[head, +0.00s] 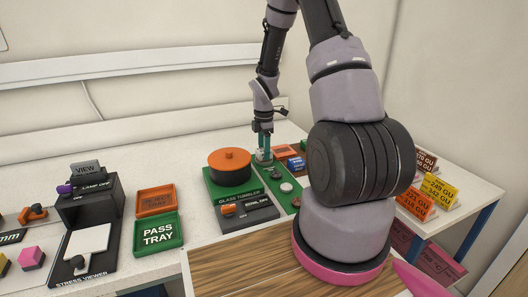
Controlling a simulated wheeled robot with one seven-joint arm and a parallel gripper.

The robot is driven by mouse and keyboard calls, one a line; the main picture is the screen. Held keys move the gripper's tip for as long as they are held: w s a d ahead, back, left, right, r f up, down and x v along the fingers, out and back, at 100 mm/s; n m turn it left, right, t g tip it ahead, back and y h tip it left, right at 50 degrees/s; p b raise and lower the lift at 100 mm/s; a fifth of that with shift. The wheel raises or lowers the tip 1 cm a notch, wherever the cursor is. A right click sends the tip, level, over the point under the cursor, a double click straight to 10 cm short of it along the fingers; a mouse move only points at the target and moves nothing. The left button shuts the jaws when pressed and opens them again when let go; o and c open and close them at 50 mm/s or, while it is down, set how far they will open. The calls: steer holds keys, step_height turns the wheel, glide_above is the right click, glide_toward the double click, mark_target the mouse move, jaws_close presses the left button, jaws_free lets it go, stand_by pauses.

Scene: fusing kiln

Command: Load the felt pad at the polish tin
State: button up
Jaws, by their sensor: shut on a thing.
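My gripper (263,153) points down at the far end of a narrow green board (284,201). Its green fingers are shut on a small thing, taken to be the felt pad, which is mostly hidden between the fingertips. On the board in front of it are a small dark round piece (275,172) and a pale round disc (287,187). I cannot tell for sure which of these is the polish tin. The fingertips are low, close to the board; I cannot tell whether the held thing touches anything.
The glass tumbler with its orange lid (230,158) stands just left of the board. The pass tray (160,232), reject tray (155,201) and stress viewer (90,205) are further left. Labelled cards (438,190) stand at right.

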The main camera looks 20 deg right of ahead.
steer(key=shift+r, duration=3.3)
